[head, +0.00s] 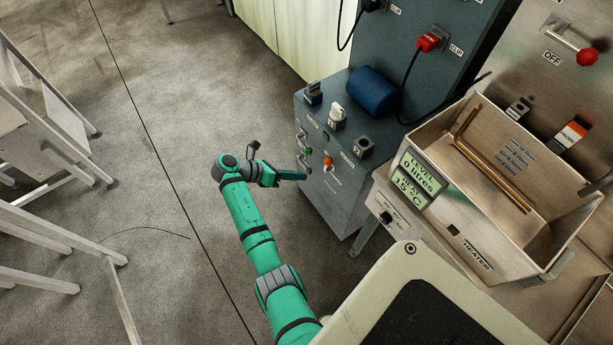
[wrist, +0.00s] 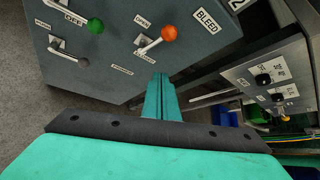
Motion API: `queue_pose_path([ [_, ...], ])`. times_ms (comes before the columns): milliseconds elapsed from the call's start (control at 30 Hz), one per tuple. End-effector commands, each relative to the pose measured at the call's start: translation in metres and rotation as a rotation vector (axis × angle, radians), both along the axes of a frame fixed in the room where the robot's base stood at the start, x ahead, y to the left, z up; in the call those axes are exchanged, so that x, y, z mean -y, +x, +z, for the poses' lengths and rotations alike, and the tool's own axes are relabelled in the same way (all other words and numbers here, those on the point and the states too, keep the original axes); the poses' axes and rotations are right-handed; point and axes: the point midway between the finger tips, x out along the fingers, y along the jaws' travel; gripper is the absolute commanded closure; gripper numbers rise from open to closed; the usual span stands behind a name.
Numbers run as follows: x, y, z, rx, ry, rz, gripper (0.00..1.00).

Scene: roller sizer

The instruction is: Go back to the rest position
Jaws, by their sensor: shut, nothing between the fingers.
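My green arm (head: 253,220) reaches from the bottom of the head view to the front of a grey-blue cabinet. My gripper (head: 303,175) points right, its tip close to the cabinet front, below the lever knobs. In the wrist view my gripper (wrist: 159,85) shows as two green fingers held together with nothing between them. Its tip is below the orange lever knob (wrist: 170,33); I cannot tell from these views whether it touches the panel. The green lever knob (wrist: 96,26) and a grey lever knob (wrist: 83,62) are to the left.
The cabinet (head: 345,205) carries a blue cylinder (head: 373,91) and several switches. A steel tank (head: 540,235) with a heater label and a display (head: 421,180) reading 0 litres and 15 °C stands right. White frames (head: 60,235) stand left. Floor (head: 150,150) between is clear.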

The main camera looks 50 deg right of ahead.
Motion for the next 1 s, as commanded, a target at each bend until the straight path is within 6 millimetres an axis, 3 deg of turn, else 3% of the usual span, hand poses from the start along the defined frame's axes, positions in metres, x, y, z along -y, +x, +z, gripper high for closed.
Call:
queue_pose_path([
  [667,0.000,-0.003,-0.003,0.007,0.000,-0.002,1.00],
  [767,-0.004,-0.008,-0.018,0.052,-0.005,0.014,1.00],
  [1000,-0.042,-0.027,-0.090,0.340,0.000,0.087,1.00],
])
